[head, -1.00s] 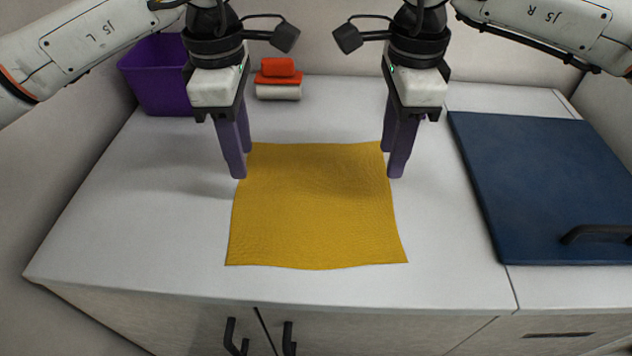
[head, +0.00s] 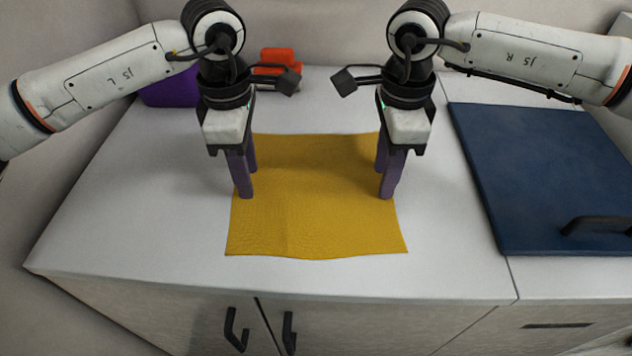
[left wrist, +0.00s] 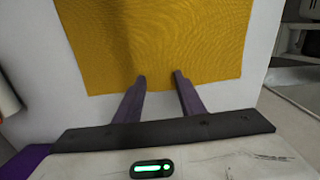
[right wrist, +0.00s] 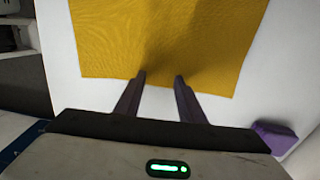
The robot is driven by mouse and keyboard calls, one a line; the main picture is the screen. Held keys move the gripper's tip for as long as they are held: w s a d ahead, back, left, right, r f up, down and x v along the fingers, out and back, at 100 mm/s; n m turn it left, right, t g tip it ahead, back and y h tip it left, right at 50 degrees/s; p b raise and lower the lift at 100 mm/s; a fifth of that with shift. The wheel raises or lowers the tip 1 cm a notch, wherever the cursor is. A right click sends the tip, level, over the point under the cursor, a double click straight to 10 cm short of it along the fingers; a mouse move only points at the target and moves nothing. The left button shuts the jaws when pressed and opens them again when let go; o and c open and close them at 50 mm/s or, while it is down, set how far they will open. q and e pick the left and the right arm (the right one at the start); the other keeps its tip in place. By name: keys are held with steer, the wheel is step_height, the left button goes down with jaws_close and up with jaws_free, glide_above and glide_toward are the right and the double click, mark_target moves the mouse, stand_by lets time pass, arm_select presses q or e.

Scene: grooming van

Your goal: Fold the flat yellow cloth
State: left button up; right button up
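The yellow cloth (head: 310,215) lies flat and spread out on the white counter, with faint ripples. My left gripper (head: 248,182) is at its left side in the head view and my right gripper (head: 384,182) is at its right side. In the left wrist view the purple fingers (left wrist: 159,78) are apart, with the tips over the cloth's edge (left wrist: 200,50). In the right wrist view the fingers (right wrist: 161,78) are also apart, over the cloth's edge (right wrist: 110,45). Nothing is between either pair. I cannot tell whether the tips touch the cloth.
A purple bin (head: 170,92) stands at the back left, partly behind my left arm. A red item (head: 277,60) sits at the back wall. A dark blue panel with a black handle (head: 540,170) lies at the right. The counter in front of and left of the cloth is clear.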

arm_select(q)
steer(key=shift+c, duration=0.4)
arm_select(e)
steer(key=shift+c, duration=0.4)
arm_select(q)
jaws_close()
arm_select(e)
steer(key=shift+f, duration=0.1)
jaws_close()
steer(key=shift+s, duration=0.1)
